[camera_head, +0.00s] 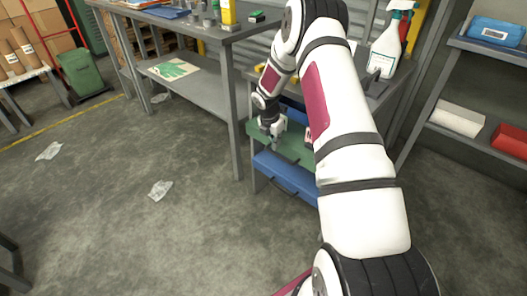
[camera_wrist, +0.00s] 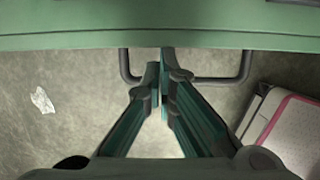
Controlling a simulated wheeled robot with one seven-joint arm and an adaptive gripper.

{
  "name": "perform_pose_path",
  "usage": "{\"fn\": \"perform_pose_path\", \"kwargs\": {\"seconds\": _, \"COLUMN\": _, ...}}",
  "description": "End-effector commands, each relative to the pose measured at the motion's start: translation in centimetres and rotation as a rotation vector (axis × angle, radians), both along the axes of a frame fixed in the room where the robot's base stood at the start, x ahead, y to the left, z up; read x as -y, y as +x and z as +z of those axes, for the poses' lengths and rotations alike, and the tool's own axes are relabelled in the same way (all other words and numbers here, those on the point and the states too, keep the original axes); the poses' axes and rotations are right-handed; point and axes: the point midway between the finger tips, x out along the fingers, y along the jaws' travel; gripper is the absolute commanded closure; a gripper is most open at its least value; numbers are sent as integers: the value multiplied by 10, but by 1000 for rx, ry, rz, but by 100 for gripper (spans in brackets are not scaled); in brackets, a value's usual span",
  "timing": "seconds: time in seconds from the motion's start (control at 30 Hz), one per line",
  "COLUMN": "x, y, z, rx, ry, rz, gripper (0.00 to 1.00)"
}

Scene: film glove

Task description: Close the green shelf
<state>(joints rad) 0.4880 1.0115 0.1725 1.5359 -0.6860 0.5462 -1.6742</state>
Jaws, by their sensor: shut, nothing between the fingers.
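The green shelf is a drawer (camera_head: 293,147) in the unit below the workbench in the head view. It sticks out at the front, above a blue drawer (camera_head: 283,178). In the wrist view its green front edge (camera_wrist: 60,32) spans the top, with a dark bar handle (camera_wrist: 244,66) below it. My gripper (camera_head: 274,143) is at the drawer's front and partly covers it. In the wrist view my gripper's fingertips (camera_wrist: 160,62) are together and overlap the handle's middle. I cannot tell whether they touch the drawer. My arm hides the drawer's right part.
A grey workbench (camera_head: 207,96) stands left of the drawers, with a glove package (camera_head: 174,69) on its lower shelf. A spray bottle (camera_head: 388,48) stands on the surface above the drawers. Another shelf rack (camera_head: 441,88) is at right. The floor in front is mostly clear.

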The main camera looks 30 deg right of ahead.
Motion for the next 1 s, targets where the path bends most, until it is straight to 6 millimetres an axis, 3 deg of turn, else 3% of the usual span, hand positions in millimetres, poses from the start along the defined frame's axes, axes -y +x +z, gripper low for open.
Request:
{"fn": "perform_pose_path", "kwargs": {"seconds": 0.2, "x": 25, "y": 7, "z": -1, "rx": 0, "ry": 0, "rz": -2, "gripper": 100}}
{"fn": "perform_pose_path", "kwargs": {"seconds": 0.37, "x": 31, "y": 10, "z": 0, "rx": 2, "ry": 1, "rz": 0, "gripper": 100}}
{"fn": "perform_pose_path", "kwargs": {"seconds": 0.83, "x": 34, "y": 10, "z": 1, "rx": 3, "ry": -3, "rz": 0, "gripper": 100}}
{"fn": "perform_pose_path", "kwargs": {"seconds": 1.0, "x": 21, "y": 13, "z": 1, "rx": 2, "ry": -2, "rz": 2, "gripper": 100}}
